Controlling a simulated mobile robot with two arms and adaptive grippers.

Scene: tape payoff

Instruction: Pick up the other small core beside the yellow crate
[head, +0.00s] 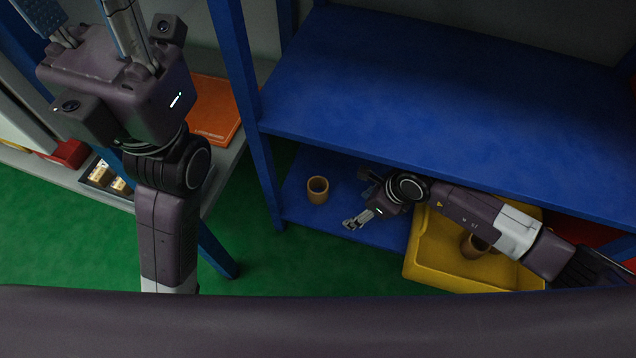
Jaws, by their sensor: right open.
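A small tan core (318,190) stands upright on the lower blue shelf, left of the yellow crate (440,265) and apart from it. My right gripper (352,221) is open and empty between the core and the crate, low over the shelf, pointing left and toward the front. It is a little right of the core and not touching it. Another brown core (473,247) is in the crate, partly hidden by my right arm. My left gripper (85,18) is at the top left, its fingers spread, with their ends partly cut off by the frame edge.
The upper blue shelf (440,90) overhangs the lower one (300,213). A blue post (245,100) stands left of the core. An orange box (214,110) and a red item (66,154) lie on a grey shelf at left. Green floor is clear in front.

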